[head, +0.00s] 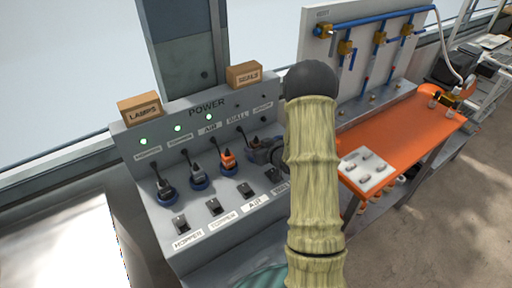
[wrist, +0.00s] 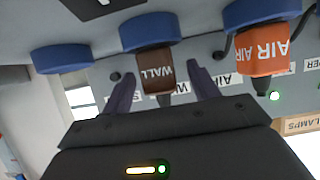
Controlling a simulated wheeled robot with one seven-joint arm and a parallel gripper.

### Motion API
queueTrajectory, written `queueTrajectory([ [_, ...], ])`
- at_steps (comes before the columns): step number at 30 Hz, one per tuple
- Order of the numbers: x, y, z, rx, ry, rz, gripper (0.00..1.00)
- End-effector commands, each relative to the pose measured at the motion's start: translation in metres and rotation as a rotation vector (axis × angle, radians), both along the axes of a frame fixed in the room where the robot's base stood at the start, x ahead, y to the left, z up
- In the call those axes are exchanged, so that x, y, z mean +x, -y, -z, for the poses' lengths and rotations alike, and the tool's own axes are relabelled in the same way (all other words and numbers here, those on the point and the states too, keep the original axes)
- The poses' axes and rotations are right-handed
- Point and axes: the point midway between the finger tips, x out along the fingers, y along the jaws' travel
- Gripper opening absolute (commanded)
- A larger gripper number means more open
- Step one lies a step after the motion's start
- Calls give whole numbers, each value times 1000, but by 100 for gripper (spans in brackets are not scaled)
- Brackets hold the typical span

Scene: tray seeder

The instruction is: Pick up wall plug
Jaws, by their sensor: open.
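The wall plug (wrist: 157,72) is a brown block marked WALL, seated at a blue socket ring (wrist: 150,31) on the power panel. In the wrist view my gripper (wrist: 160,70) is open, with one dark finger on each side of the plug. I see gaps between the fingers and the plug, and cannot tell how deep the fingers reach.
The orange AIR plug (wrist: 262,50) sits close beside the wall plug and also shows in the head view (head: 228,159). Two dark plugs stand farther left on the panel (head: 205,235). An empty blue ring (wrist: 62,58) is on the other side. An orange bench (head: 405,143) stands right.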

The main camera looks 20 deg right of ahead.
Motion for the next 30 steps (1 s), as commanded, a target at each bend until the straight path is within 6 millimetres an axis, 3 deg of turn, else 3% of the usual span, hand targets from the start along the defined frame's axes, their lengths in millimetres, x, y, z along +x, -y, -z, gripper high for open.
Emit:
queueTrajectory([
  [5, 15, -3, 8, 0, -2, 0, 60],
  [20, 15, -2, 8, -1, -1, 1, 60],
  [28, 15, -2, 8, -1, -1, 1, 11],
  [30, 15, -2, 8, 0, 0, 1, 8],
])
